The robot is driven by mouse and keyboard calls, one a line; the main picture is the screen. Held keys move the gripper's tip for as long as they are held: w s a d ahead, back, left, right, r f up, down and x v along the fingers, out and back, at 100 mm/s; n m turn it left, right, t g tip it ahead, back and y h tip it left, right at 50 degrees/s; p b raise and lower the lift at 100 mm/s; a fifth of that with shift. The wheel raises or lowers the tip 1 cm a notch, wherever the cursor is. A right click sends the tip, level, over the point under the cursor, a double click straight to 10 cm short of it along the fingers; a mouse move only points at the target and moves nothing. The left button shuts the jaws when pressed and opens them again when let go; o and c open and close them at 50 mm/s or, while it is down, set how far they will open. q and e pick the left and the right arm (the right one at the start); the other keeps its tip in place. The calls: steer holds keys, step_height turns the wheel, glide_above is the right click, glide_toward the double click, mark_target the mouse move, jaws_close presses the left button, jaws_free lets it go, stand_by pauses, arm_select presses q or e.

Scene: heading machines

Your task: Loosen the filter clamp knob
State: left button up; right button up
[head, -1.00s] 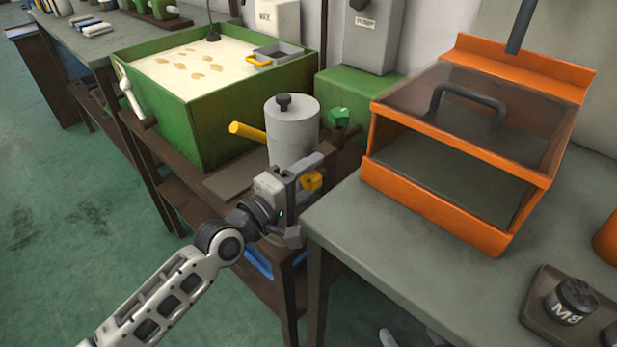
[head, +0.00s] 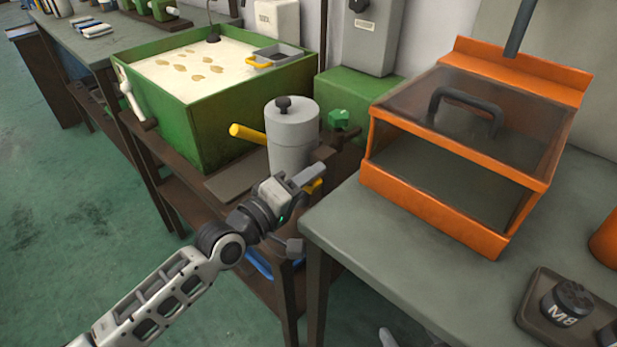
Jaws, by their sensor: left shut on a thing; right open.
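A grey cylindrical canister (head: 292,140), apparently the filter housing, stands on the brown stand with a small black knob (head: 284,103) on its lid. The yellow clamp knob (head: 317,186) is low at its front right, mostly hidden behind my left gripper (head: 302,211). My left gripper is shut on that yellow knob, its fingers tilted; the contact itself is largely hidden. Only grey tips of my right gripper (head: 411,340) show at the bottom edge, open and apart from the canister.
A green tank (head: 215,128) of pale liquid stands behind left, and a yellow handle (head: 246,132) sticks out beside the canister. The grey bench (head: 390,250) is close on the right, carrying an orange guarded box (head: 430,211) and a dark tray with an M8 part (head: 567,302).

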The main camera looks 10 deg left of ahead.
arm_select(q)
steer(key=shift+m+p, duration=0.5)
steer(key=shift+m, duration=1.3)
steer(key=o, duration=1)
steer(key=shift+s, duration=0.1)
steer(key=v, duration=1.6)
steer(key=shift+r, duration=0.1)
